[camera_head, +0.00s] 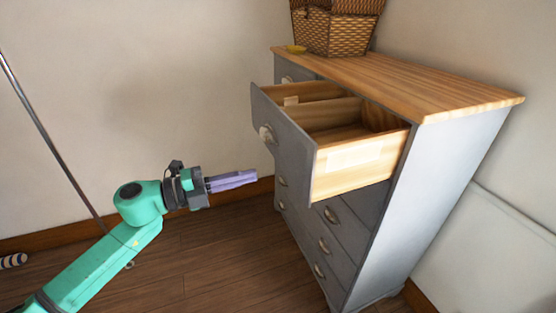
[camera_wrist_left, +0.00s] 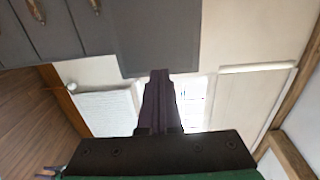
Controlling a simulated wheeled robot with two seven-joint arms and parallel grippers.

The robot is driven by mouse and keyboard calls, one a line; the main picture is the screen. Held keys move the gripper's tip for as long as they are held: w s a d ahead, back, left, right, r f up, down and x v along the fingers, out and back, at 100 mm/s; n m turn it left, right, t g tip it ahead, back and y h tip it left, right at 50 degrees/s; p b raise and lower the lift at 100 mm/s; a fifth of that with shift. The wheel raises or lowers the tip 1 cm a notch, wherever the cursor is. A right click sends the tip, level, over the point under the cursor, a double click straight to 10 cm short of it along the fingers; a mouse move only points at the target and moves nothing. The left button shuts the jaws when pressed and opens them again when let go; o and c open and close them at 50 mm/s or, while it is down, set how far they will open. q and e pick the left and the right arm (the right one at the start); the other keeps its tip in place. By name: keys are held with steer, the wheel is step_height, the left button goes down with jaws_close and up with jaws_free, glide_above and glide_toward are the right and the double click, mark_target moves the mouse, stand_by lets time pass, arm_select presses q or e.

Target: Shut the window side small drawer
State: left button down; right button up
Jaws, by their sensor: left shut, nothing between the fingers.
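A grey chest of drawers (camera_head: 450,190) with a wooden top stands at the right in the head view. One small top drawer (camera_head: 355,165) is pulled well out; its grey front with a pale cup handle (camera_head: 267,134) faces left. Another small top drawer (camera_head: 285,76) beyond it looks shut. My left gripper (camera_head: 256,175) is shut and empty, left of and below the open drawer's front, apart from it. In the left wrist view my closed fingers (camera_wrist_left: 160,75) point towards the grey chest (camera_wrist_left: 150,40). My right gripper is out of view.
Lower drawers (camera_head: 330,240) look shut. A bright window (camera_wrist_left: 193,100) shows in the left wrist view.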

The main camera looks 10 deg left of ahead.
mark_target(295, 164)
arm_select(q)
steer(key=p+x, duration=0.2)
steer(key=x, duration=0.2)
steer(key=p+x, duration=0.1)
steer(key=x, duration=0.3)
steer(key=shift+w+d+p, duration=0.1)
steer(key=shift+w+p, duration=0.25)
steer(key=shift+w, duration=0.05)
steer(key=shift+w+d, duration=0.1)
steer(key=shift+d, duration=0.15)
steer(key=shift+f, duration=0.2)
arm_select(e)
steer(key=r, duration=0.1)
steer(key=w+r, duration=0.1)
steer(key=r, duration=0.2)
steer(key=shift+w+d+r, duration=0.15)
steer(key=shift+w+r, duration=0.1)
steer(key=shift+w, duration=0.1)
arm_select(q)
steer(key=shift+w, duration=0.1)
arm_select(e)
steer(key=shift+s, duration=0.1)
